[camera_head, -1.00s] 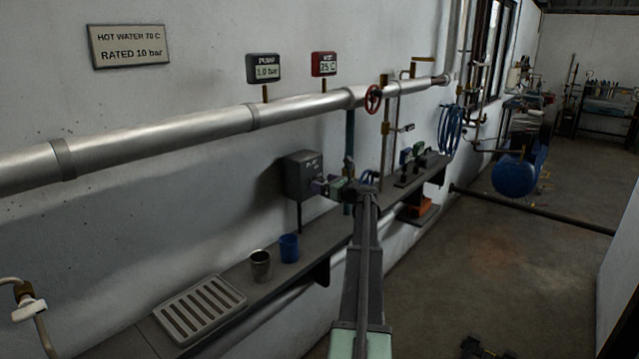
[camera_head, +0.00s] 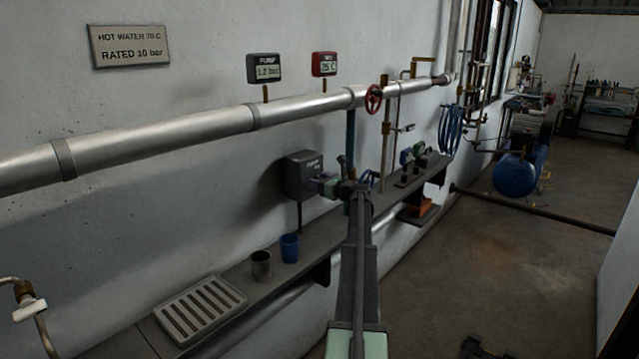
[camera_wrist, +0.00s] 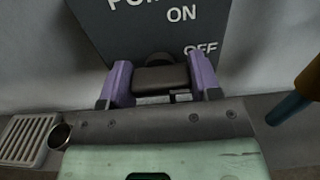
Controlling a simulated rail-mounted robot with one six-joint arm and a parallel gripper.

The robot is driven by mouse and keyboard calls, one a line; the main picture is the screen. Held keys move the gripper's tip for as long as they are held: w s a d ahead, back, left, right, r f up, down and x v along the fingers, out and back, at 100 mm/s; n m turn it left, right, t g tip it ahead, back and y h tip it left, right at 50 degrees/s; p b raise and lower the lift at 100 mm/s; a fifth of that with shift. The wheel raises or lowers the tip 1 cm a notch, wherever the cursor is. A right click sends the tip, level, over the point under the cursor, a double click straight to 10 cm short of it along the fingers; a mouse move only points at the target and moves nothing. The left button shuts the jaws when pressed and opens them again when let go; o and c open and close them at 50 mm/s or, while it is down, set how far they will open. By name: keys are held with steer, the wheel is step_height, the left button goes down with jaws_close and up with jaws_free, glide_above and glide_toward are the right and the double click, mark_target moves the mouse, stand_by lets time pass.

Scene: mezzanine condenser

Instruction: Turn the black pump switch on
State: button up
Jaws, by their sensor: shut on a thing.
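The pump switch box (camera_head: 303,175) is a dark grey box on the wall above the shelf. In the wrist view its face (camera_wrist: 150,35) shows the words ON and OFF, and part of the PUMP label is cut off at the top. The black switch handle (camera_wrist: 160,79) lies between the purple fingers of my gripper (camera_wrist: 161,85), and the gripper is shut on it. In the head view my gripper (camera_head: 318,187) is at the box's right side. Which marking the handle points at I cannot tell.
A pump display (camera_head: 264,68) reads 1.0 bar. The long pipe (camera_head: 200,127) with a red valve wheel (camera_head: 373,99) runs above. On the shelf (camera_head: 228,295) stand a metal cup (camera_head: 261,266), a blue cup (camera_head: 289,248) and a slatted tray (camera_head: 201,306). An upright blue pipe (camera_head: 350,140) is close right of the box.

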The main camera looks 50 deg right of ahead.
steer(key=shift+n, duration=0.3)
steer(key=n, duration=0.5)
steer(key=shift+n, duration=0.3)
steer(key=n, duration=0.5)
steer(key=shift+n, duration=0.3)
steer(key=o, duration=0.9)
steer(key=s, duration=1.1)
steer(key=shift+a, duration=0.3)
